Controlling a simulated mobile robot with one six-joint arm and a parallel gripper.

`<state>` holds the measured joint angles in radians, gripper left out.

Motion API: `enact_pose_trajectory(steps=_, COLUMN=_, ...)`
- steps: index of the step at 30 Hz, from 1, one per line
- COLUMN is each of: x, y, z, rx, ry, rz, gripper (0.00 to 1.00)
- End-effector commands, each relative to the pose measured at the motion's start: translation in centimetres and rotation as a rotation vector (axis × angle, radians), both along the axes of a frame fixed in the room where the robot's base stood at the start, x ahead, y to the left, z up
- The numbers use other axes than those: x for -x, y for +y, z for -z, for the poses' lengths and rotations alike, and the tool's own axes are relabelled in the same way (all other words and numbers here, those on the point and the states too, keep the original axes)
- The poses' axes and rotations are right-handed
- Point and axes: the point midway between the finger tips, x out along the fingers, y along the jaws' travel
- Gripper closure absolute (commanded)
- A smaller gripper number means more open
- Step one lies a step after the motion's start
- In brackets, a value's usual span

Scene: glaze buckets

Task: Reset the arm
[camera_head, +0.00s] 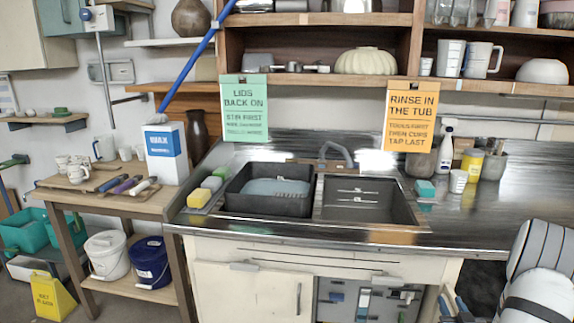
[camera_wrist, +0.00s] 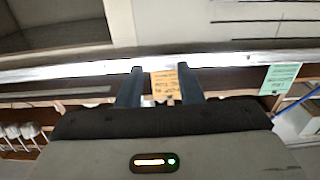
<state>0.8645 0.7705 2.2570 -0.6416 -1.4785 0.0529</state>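My gripper (camera_wrist: 159,78) shows in the wrist view with its two dark fingers spread apart. Nothing is between the fingertips; the orange sign (camera_wrist: 164,85) shows in the gap, well behind them. The wrist view is upside down. In the head view parts of my arm stand at the lower right edge, in front of the counter.
A steel counter (camera_head: 480,215) holds a sink with a dark tub (camera_head: 235,202) at its left. The orange sign (camera_head: 409,115) and a green sign (camera_head: 244,107) hang from the shelf. A wooden side table (camera_head: 110,200) stands left, with a white bucket (camera_head: 107,257) and a blue bucket (camera_head: 151,262) below.

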Motion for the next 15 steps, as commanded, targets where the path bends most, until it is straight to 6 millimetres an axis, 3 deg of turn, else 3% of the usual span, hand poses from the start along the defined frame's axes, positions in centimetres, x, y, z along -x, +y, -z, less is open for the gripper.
enact_pose_trajectory(steps=8, x=-1.5, y=1.1, z=-1.5, rx=0.016, ry=0.095, rz=0.001, gripper=0.66)
enact_pose_trajectory(steps=15, x=-3.0, y=3.2, z=-3.4, rx=0.03, ry=0.225, rz=0.003, gripper=0.66)
